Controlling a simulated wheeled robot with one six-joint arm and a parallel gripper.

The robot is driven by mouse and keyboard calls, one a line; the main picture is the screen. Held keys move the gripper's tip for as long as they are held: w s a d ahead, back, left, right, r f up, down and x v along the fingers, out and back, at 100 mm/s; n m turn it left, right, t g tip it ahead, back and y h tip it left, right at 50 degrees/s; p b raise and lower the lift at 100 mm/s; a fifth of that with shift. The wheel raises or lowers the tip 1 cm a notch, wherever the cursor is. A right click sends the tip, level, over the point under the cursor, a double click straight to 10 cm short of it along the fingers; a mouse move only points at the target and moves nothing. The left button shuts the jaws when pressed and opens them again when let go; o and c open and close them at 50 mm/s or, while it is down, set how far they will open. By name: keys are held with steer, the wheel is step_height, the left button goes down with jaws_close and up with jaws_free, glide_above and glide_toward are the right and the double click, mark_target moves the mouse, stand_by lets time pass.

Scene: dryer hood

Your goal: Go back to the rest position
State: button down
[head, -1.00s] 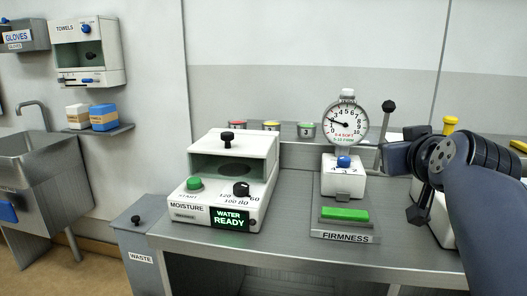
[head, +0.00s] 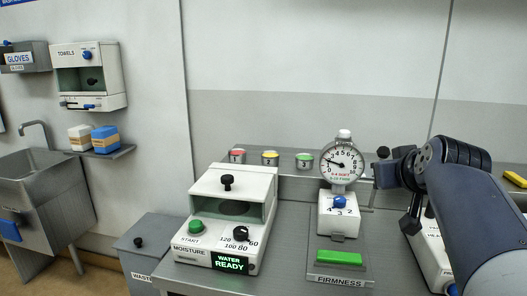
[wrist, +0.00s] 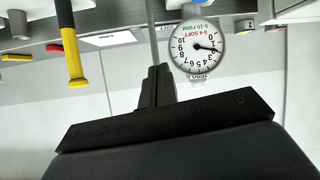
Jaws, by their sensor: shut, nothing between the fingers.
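My arm enters the head view from the right, in front of the bench. My gripper (head: 410,225) points down over the bench, to the right of the firmness tester (head: 338,212), and looks clear of it. In the wrist view my gripper (wrist: 157,88) is shut, with its fingers together and nothing between them. The round dial gauge (wrist: 196,45) appears upside down there, just beside the fingertips. The moisture box (head: 228,205) stands left on the bench and its display reads WATER READY.
A grey waste bin (head: 148,250) stands left of the bench (head: 290,235). A sink (head: 45,185), a towel dispenser (head: 88,75) and a glove box (head: 25,57) are further left. Several small coloured-lid tins stand behind the moisture box. A yellow-handled tool (wrist: 72,50) is near the fingers in the wrist view.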

steer(key=shift+w+d+r+g+p, duration=0.2)
steer(key=shift+w+r+g+p, duration=0.75)
steer(key=shift+p, duration=1.3)
steer(key=shift+w+f, duration=0.15)
steer(key=shift+f, duration=0.05)
steer(key=shift+r, duration=0.1)
